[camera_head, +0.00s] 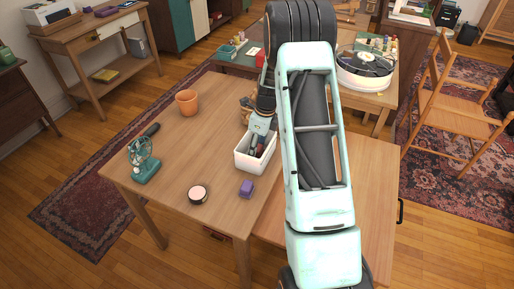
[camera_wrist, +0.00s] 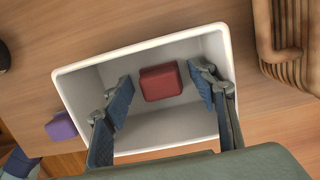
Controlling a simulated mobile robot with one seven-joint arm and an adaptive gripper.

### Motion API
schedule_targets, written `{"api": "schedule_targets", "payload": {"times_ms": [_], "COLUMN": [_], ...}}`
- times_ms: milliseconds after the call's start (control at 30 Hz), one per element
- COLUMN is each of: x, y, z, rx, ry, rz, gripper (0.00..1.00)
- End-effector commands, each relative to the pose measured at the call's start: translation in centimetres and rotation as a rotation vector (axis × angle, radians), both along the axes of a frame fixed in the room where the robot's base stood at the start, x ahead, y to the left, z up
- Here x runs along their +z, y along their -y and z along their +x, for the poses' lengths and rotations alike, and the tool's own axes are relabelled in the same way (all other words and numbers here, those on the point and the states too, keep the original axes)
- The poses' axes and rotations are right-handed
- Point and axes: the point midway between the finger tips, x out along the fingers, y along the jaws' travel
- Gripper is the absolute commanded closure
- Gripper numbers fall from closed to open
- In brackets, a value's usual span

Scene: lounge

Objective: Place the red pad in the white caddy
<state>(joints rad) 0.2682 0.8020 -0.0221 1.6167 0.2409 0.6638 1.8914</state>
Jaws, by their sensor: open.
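The white caddy (camera_head: 243,160) stands on the wooden table in the head view, partly hidden by my arm. In the wrist view the caddy (camera_wrist: 75,88) is seen from above, with the red pad (camera_wrist: 161,82) lying inside it near the far wall. My gripper (camera_head: 259,143) is over the caddy. In the wrist view my gripper (camera_wrist: 162,98) has its two blue-padded fingers spread wide, one on each side of the pad, with gaps between them and the pad. Whether the fingertips reach below the rim is hard to tell.
A purple block (camera_head: 246,189) lies just in front of the caddy. A round tin (camera_head: 198,194), a teal fan (camera_head: 144,160) and an orange pot (camera_head: 187,102) stand to the left. A ribbed brown object (camera_wrist: 285,40) stands close beside the caddy. The table's middle left is clear.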

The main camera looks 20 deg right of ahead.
Motion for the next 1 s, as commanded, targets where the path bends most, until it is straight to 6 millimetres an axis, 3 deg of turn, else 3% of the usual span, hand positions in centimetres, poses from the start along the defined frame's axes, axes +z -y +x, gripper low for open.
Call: {"api": "schedule_targets", "payload": {"times_ms": [167,400,600,1000], "x": [2.6,7.9,10.9,12.0], "y": [0.3,0.8,1.2,1.3], "z": [-0.1,-0.7,-1.1,-1.3], "rx": [0.0,0.0,0.001,0.0], "ry": [0.004,0.005,0.002,0.0], "rz": [-0.002,-0.002,-0.001,0.0], "gripper": [0.47,0.47,0.47,0.47]}}
